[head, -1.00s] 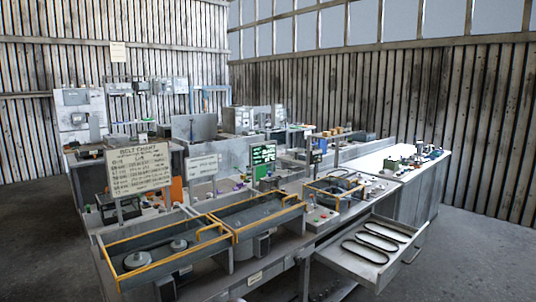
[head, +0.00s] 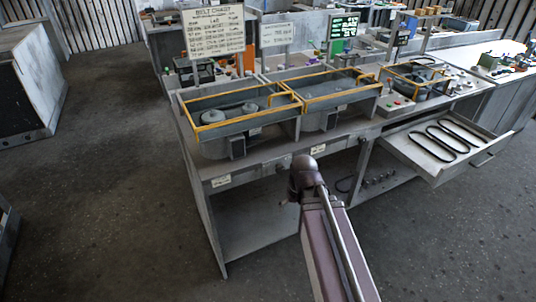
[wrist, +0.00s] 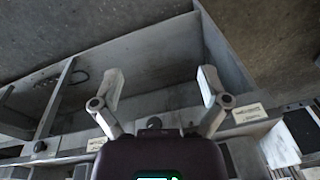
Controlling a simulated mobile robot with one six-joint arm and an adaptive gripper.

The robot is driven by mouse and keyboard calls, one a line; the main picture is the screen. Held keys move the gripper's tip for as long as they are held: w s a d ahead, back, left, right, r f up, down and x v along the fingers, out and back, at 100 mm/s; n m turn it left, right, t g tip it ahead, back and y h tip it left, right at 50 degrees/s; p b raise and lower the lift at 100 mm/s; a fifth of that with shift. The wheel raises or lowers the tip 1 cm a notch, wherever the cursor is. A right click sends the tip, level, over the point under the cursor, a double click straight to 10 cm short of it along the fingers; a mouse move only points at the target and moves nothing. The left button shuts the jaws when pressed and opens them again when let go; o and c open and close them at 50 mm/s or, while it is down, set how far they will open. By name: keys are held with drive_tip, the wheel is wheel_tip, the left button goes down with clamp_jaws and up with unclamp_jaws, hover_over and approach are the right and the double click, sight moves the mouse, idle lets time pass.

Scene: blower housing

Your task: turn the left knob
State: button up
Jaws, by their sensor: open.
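A dark round knob (wrist: 154,122) shows in the wrist view on the bench's front rail, between the bases of my gripper's fingers. In the head view a dark knob (head: 284,160) shows just left of my arm's end, between two small labels; it appears to be the left one. A second knob (wrist: 40,146) is at the left of the wrist view, which looks inverted against the head view. My gripper (wrist: 160,86) is open and empty, its two fingers spread wide. I cannot tell its distance from the knob.
Two yellow-railed housings (head: 240,113) stand on the bench top behind the rail. An open drawer (head: 440,150) with dark belts juts out at the right. A belt chart (head: 215,32) stands behind. The floor in front is clear.

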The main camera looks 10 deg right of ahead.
drive_tip(key=w+d+n+t+y+b, duration=0.1)
drive_tip(key=w+d+t+y+b, duration=0.15)
drive_tip(key=w, duration=0.65)
drive_tip(key=t+y, duration=0.2)
drive_tip(key=t, duration=0.3)
approach(281, 169)
wheel_tip(281, 169, up, 3)
drive_tip(key=s+d, duration=0.1)
drive_tip(key=s, duration=0.1)
drive_tip(key=shift+w+d+n+g+h, duration=0.15)
drive_tip(key=shift+n+g+h, duration=0.1)
drive_tip(key=shift+n, duration=0.15)
drive_tip(key=shift+f+b, duration=0.2)
drive_tip(key=shift+b, duration=0.2)
drive_tip(key=b+x, duration=0.9)
drive_tip(key=x, duration=0.4)
drive_tip(key=shift+w+a+f, duration=0.15)
drive_tip(key=shift+a+f, duration=0.05)
